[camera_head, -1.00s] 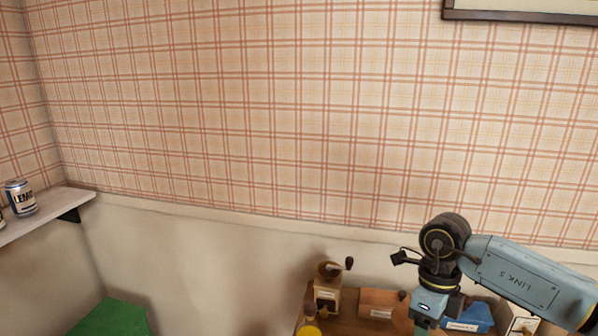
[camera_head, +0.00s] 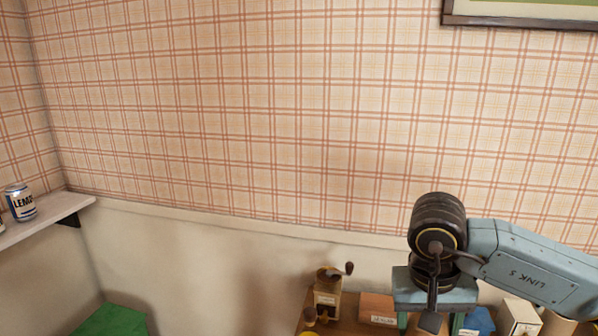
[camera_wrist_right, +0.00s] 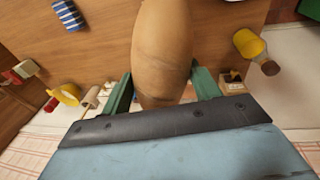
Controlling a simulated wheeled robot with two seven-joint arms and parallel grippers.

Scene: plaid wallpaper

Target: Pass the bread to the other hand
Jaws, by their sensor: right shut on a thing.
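The bread (camera_wrist_right: 160,45), a long tan loaf, fills the upper middle of the right wrist view. My right gripper (camera_wrist_right: 161,88) is shut on it, with a green finger on each side. In the head view my right gripper (camera_head: 431,322) points down at the lower right, over the table. A small tan part between its fingers there appears to be the bread; the rest is hidden or below the frame. My left gripper is not in either current view.
A wall shelf (camera_head: 50,219) with a can (camera_head: 21,204) is at left. A green object (camera_head: 110,321) stands below it.

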